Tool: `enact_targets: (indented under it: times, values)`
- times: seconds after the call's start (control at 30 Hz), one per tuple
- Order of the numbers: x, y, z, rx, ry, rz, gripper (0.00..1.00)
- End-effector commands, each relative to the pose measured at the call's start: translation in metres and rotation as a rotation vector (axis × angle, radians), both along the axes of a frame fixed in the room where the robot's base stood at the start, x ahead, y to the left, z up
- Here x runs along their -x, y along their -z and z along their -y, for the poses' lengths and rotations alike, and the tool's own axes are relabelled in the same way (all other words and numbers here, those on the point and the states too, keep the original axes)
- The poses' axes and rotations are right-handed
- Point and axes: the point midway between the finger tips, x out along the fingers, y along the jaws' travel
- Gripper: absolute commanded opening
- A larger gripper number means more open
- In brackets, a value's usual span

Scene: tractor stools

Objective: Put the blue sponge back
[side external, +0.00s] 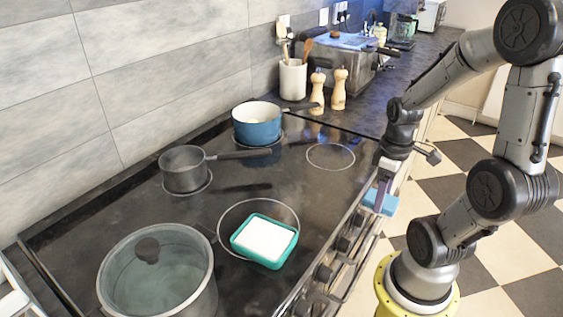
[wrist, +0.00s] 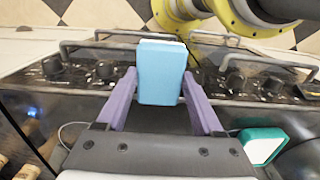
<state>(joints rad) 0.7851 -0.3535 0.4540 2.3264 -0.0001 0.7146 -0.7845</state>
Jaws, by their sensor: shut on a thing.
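The blue sponge (wrist: 161,73) is between the two purple fingers of my gripper (wrist: 160,98) in the wrist view, and the gripper is shut on it. In the side view, the blue sponge (side external: 380,202) hangs below my gripper (side external: 383,183), at the front edge of the stove near the knobs. A teal tray (side external: 243,247) with a white inside or white block (side external: 266,239) sits on the front burner ring of the stove. The tray also shows at the right of the wrist view (wrist: 263,142). The sponge's far side is hidden.
A large lidded pot (side external: 157,275), a small grey saucepan (side external: 184,170) and a blue saucepan (side external: 257,125) stand on the stove. Stove knobs and a rail (side external: 352,245) run along the front edge. The back right burner (side external: 330,156) is clear. Pepper mills (side external: 338,90) stand behind.

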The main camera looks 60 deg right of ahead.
Motion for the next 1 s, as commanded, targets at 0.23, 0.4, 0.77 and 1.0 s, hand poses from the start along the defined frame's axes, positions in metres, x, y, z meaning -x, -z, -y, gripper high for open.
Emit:
enact_targets:
  times: [0.23, 0.4, 0.77, 1.0]
  values:
    - [-0.063, 0.001, -0.001, -0.001, -0.008, -0.001, 0.16]
    - [-0.104, 0.001, 0.0, -0.001, -0.005, -0.002, 0.16]
    - [-0.192, 0.001, 0.0, -0.001, -0.003, -0.001, 0.16]
    - [-0.239, 0.001, 0.0, 0.0, -0.001, 0.0, 0.16]
